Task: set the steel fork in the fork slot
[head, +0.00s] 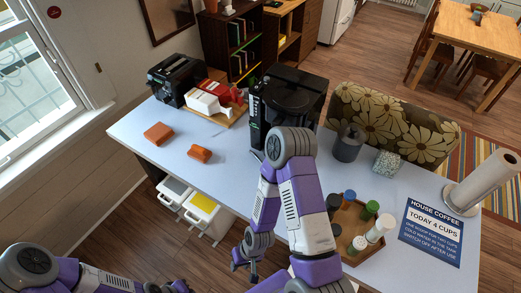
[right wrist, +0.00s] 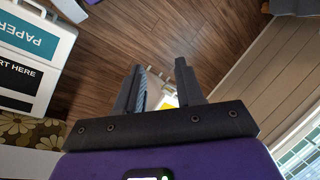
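I see no steel fork and no fork slot in either view; my right arm hides part of the counter's front edge. My right gripper (head: 245,264) hangs low past the front edge of the counter (head: 225,172), over the floor. In the right wrist view my right gripper (right wrist: 160,84) has its two fingers apart, with floor and a small blurred yellow and white patch seen between them. Nothing is clearly held. My left gripper (head: 180,287) shows only partly at the bottom edge of the head view, and its fingers cannot be made out.
A wooden tray (head: 352,259) with several capped jars stands right of my right arm. Two orange blocks (head: 158,133) sit at left. White bins (head: 206,211) stand under the counter.

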